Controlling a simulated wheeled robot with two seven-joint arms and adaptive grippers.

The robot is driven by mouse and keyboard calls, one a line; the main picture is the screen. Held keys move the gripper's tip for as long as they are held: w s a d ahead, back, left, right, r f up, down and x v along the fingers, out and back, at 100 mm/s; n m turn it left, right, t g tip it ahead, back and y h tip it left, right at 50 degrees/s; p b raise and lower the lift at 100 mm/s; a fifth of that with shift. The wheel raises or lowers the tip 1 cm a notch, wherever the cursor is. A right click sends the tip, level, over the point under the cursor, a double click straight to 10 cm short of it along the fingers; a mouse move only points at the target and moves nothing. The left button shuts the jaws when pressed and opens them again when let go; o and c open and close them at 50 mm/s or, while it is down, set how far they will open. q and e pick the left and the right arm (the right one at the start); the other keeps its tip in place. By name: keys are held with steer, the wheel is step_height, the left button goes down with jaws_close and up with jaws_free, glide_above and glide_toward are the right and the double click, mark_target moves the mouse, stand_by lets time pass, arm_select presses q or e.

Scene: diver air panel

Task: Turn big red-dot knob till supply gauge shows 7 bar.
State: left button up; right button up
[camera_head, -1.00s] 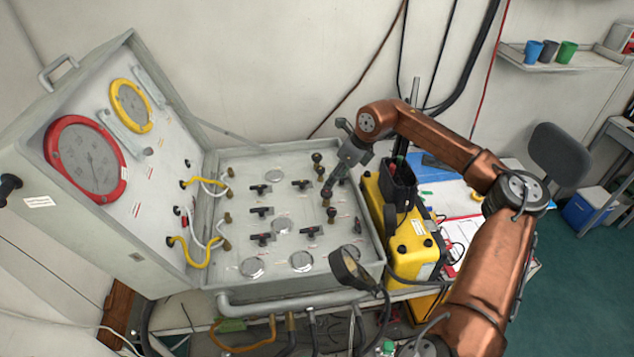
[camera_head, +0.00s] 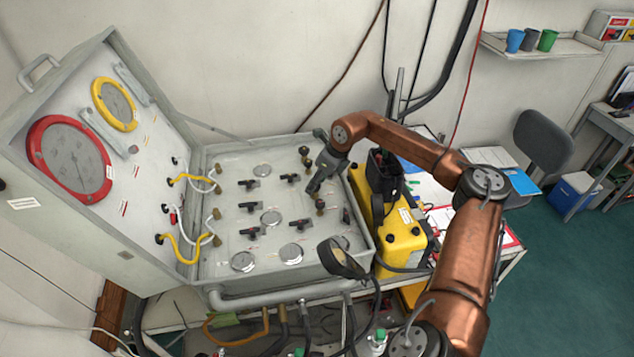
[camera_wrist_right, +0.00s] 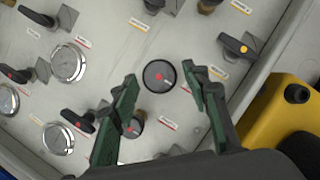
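In the right wrist view a round black knob with a red dot (camera_wrist_right: 159,76) lies between the fingertips of my right gripper (camera_wrist_right: 160,73). The gripper is open, and a gap shows on both sides of the knob. A smaller red-dot knob (camera_wrist_right: 134,128) is partly behind the left finger. In the head view the right gripper (camera_head: 316,185) points down over the right side of the panel and hides what is beneath it. The lid carries a large red-rimmed gauge (camera_head: 70,158) and a yellow-rimmed gauge (camera_head: 115,104). Their readings and labels are too small to tell. My left gripper is not in view.
Several lever valves, such as one with a yellow dot (camera_wrist_right: 238,46), and small round gauges (camera_wrist_right: 68,62) surround the knob. A yellow case (camera_head: 402,238) stands close to the panel's right edge. A round dark-rimmed object (camera_head: 342,258) rises at the panel's front edge.

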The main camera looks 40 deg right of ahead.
steer(key=c, duration=0.9)
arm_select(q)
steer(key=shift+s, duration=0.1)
arm_select(e)
steer(key=shift+c, duration=0.2)
